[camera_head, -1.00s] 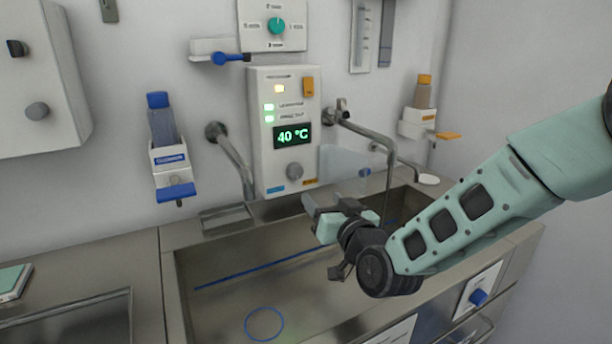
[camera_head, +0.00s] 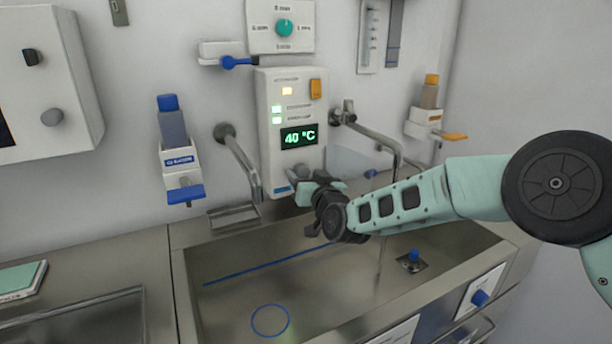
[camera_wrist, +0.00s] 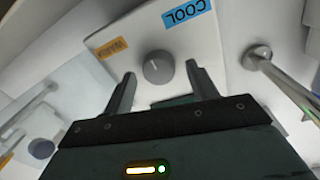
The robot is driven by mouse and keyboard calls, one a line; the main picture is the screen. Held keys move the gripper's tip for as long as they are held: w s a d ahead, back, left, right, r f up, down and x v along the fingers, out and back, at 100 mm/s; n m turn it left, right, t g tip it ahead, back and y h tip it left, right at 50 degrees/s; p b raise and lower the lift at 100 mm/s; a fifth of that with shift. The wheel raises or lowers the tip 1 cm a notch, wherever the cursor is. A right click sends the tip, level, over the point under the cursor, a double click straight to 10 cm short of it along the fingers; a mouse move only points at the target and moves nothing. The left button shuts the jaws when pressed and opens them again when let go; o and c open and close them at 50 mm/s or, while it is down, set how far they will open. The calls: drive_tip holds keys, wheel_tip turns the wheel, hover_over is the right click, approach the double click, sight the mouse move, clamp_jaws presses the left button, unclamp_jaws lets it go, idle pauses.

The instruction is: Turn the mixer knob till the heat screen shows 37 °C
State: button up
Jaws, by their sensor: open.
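The heat screen (camera_head: 299,136) on the white wall panel (camera_head: 265,110) reads 40 °C in the head view. The grey mixer knob (camera_wrist: 158,68) shows in the wrist view, between an orange WARM label (camera_wrist: 112,47) and a blue COOL label (camera_wrist: 187,12). In the head view my gripper (camera_head: 300,180) is at the lower part of the panel and largely covers the knob. In the wrist view my gripper (camera_wrist: 160,82) is open, with one finger on either side of the knob's near edge. Contact with the knob cannot be told.
A steel sink (camera_head: 240,290) lies below the panel. Spouts stand left (camera_head: 240,160) and right (camera_head: 375,135) of it. A blue lever (camera_head: 236,62) and a teal dial (camera_head: 285,28) are above. A bottle dispenser (camera_head: 180,160) hangs at left.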

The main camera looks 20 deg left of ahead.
drive_tip(key=c, duration=1)
drive_tip(key=shift+a+f+n+b, duration=0.1)
drive_tip(key=shift+n+b, duration=0.3)
drive_tip(key=shift+b, duration=0.1)
drive_tip(key=shift+f+n+b, duration=0.1)
drive_tip(key=shift+n+b, duration=0.5)
drive_tip(key=shift+b, duration=0.2)
drive_tip(key=n+b, duration=0.6)
drive_tip(key=shift+y, duration=0.3)
drive_tip(key=shift+n+b, duration=0.35)
drive_tip(key=shift+n, duration=0.15)
drive_tip(key=shift+r, duration=0.2)
